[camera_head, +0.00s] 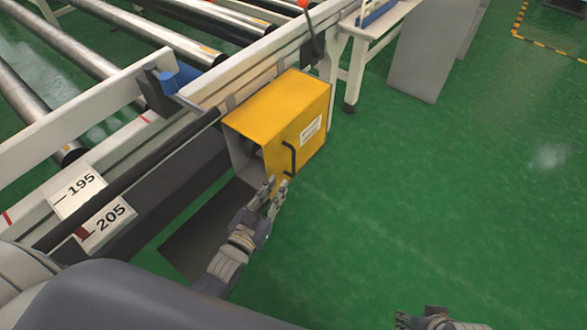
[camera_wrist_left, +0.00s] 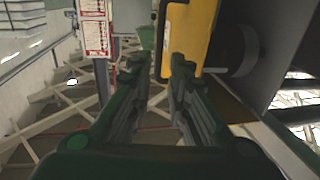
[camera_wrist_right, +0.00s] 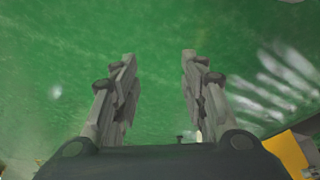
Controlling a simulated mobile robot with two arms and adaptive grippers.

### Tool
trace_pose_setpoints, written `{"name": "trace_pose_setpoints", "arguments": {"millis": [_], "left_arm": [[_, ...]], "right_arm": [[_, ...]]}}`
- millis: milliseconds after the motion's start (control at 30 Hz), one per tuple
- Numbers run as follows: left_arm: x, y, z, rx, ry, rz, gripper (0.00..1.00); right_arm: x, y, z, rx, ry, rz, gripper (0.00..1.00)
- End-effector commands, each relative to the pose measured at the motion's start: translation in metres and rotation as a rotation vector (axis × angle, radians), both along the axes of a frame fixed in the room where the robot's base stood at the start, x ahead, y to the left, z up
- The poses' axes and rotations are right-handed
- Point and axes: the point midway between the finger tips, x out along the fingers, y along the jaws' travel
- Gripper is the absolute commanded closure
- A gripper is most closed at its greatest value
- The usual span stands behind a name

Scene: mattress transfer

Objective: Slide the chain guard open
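The chain guard (camera_head: 305,112) is a yellow box with a white label and a dark bar handle (camera_head: 289,158) on its face. It is mounted on the side of the conveyor frame, and its left end shows an open hollow. My left gripper (camera_head: 277,188) is just below the handle, fingers apart and pointing up at it. In the left wrist view the guard (camera_wrist_left: 190,35) shows ahead between and above the open fingers (camera_wrist_left: 175,65); nothing is clearly gripped. My right gripper (camera_wrist_right: 160,65) is open and empty over the green floor; only part of its arm shows at the head view's bottom edge.
The roller conveyor (camera_head: 110,45) with its white frame fills the upper left. Green floor (camera_head: 430,190) is clear to the right; a grey cabinet (camera_head: 430,50) stands behind.

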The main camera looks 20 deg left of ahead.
Motion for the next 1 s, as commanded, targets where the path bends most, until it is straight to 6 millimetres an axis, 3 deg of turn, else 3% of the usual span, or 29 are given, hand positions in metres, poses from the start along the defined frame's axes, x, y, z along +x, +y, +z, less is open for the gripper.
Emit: {"name": "trace_pose_setpoints", "arguments": {"millis": [167,400,700,1000], "left_arm": [[0.015,-0.002,0.003,-0.001,-0.013,-0.001,0.83],[0.057,-0.009,0.002,-0.001,-0.012,-0.001,0.83],[0.098,-0.015,0.001,-0.001,-0.009,-0.001,0.83],[0.107,-0.017,0.002,-0.001,-0.007,-0.001,0.83]], "right_arm": [[-0.002,-0.001,0.01,0.001,-0.007,-0.001,0.6],[-0.011,-0.002,0.035,0.001,-0.021,-0.002,0.6],[-0.01,-0.002,0.024,0.001,-0.018,-0.002,0.6],[-0.01,-0.002,0.023,0.001,-0.017,-0.002,0.6]]}}
